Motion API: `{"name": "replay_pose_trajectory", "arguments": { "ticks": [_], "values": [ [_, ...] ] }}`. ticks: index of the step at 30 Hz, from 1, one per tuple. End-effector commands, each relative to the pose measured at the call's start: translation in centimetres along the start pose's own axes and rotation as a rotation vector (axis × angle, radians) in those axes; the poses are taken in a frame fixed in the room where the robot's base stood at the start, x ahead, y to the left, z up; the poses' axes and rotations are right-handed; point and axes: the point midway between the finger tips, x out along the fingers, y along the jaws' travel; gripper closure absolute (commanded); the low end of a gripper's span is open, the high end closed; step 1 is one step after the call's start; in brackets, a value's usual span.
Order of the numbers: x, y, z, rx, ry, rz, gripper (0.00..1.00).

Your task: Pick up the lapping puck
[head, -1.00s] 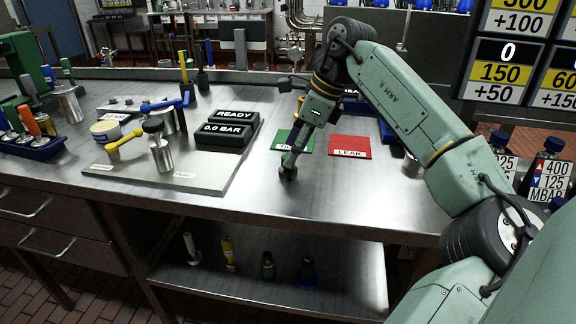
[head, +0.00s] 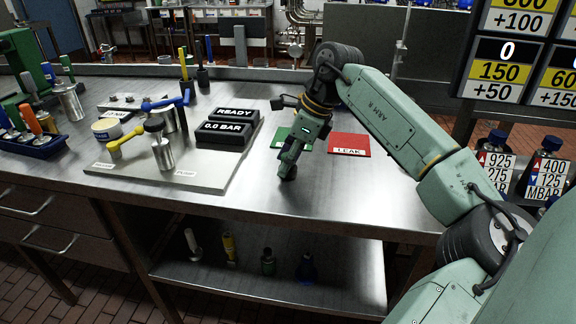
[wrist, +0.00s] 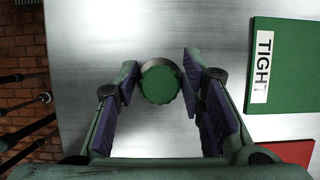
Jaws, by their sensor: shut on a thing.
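The lapping puck shows in the wrist view as a round piece with a green, ridged-edge top (wrist: 160,82). It sits between the two purple-padded fingers of my gripper (wrist: 160,78), which are closed on its sides. In the head view my gripper (head: 287,170) points down over the bare steel bench, in front of the green card. The puck is a small dark shape at the fingertips there, mostly covered by the fingers. I cannot tell whether it touches the bench.
The green TIGHT card (wrist: 284,65) and red LEAK card (head: 349,144) lie behind and right of my gripper. A grey plate (head: 195,183) with valves and a READY display (head: 235,117) stands left. The bench's front edge is near; bare steel lies around.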

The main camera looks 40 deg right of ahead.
Motion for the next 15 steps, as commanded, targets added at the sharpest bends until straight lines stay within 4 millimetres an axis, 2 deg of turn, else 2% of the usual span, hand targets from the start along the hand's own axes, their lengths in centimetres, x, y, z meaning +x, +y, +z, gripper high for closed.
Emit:
{"name": "replay_pose_trajectory", "arguments": {
  "ticks": [1, 11, 15],
  "values": [
    [-0.01, 0.00, 0.00, 0.000, 0.000, 0.000, 0.75],
    [-0.01, 0.00, 0.00, 0.000, 0.000, 0.000, 0.97],
    [-0.04, 0.00, 0.03, 0.000, 0.000, 0.000, 0.98]
  ]
}}
